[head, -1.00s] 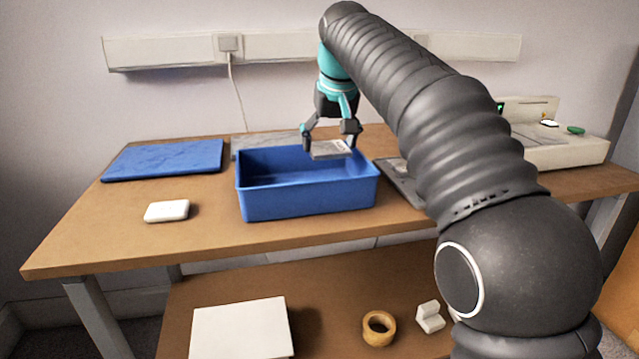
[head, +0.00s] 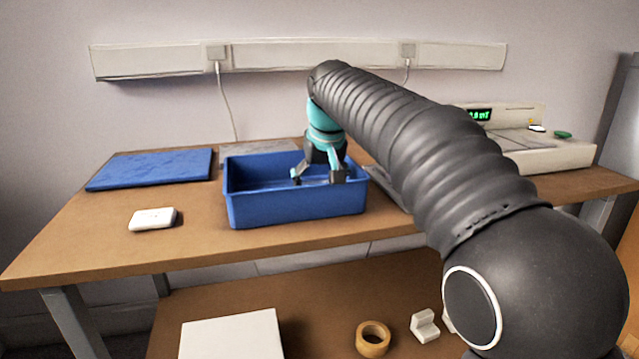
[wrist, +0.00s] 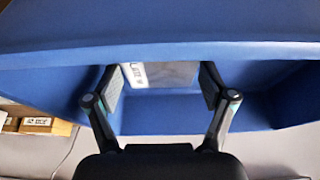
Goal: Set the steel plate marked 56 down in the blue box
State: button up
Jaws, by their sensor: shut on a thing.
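The blue box (head: 290,208) stands on the bench near its front edge, and its walls fill much of the wrist view (wrist: 160,28). My gripper (head: 318,178) reaches down inside the box's right half, with its fingertips below the rim. In the wrist view my gripper (wrist: 160,80) is shut on the steel plate (wrist: 172,74), a grey flat piece with a white label at its left end. The label's number is too small to read. The plate is hidden in the head view, and I cannot tell whether it touches the box floor.
A blue mat (head: 150,169) lies at the bench's left, with a small white box (head: 153,219) in front of it. A pale instrument with a green display (head: 480,114) stands at right. A tape roll (head: 373,338) and white panel (head: 232,336) lie on the lower shelf.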

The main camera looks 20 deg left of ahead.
jog(key=o, duration=1.6)
jog(key=shift+f, duration=0.1)
jog(key=p+v, duration=0.2)
jog(key=v, duration=1)
